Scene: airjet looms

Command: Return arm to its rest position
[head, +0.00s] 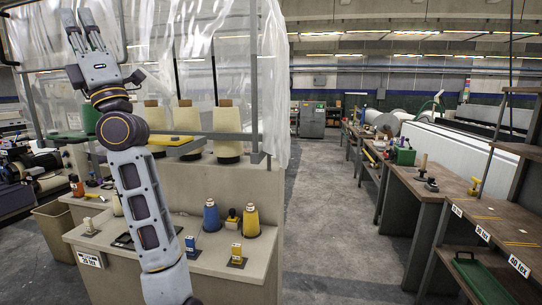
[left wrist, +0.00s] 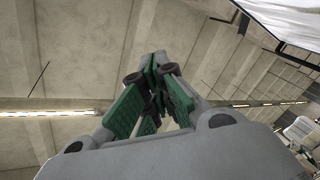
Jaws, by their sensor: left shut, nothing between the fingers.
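My left arm (head: 146,205) rises from the bottom of the head view, stretched upward in front of the workbench. My left gripper (head: 78,16) is at its top, pointing up, in front of the clear plastic curtain. In the left wrist view, the fingers of my left gripper (left wrist: 157,62) with their green pads come together, shut and empty, against the ceiling. My right gripper is in neither view.
A beige workbench (head: 235,262) carries a blue cone (head: 211,216), a yellow cone (head: 251,221) and small yellow and blue blocks. Several cream cones stand on the shelf above. A clear grey aisle (head: 325,215) runs between it and the dark benches (head: 440,185) at right.

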